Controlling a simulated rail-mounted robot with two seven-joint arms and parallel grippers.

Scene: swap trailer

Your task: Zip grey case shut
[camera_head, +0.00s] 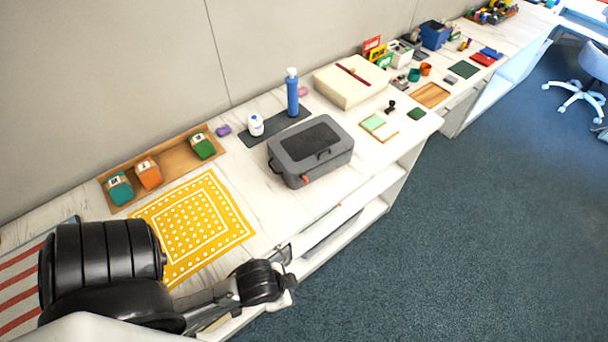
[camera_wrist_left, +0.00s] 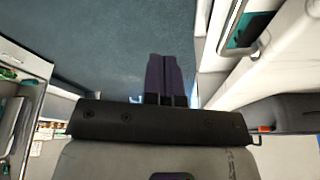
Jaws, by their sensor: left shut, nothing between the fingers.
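The grey case (camera_head: 336,163) lies on the white counter in the head view, with a dark panel on its lid and a dark handle on its front. Its lid looks down; I cannot tell how far the zip is closed. A small orange-red tab (camera_head: 306,179) sits at its near left corner. The case also shows at the right of the left wrist view (camera_wrist_left: 290,112), with the orange tab (camera_wrist_left: 265,129) by it. My left gripper (camera_head: 286,254) is near the counter's front edge, short of the case and apart from it. Its fingers (camera_wrist_left: 166,75) are together and empty.
A yellow dotted cloth (camera_head: 212,222) lies left of the case. A wooden tray (camera_head: 178,168) with coloured bundles, a blue bottle (camera_head: 292,95) and a white bottle (camera_head: 256,126) stand behind. A cream box (camera_head: 351,82) is further along. The floor in front is clear.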

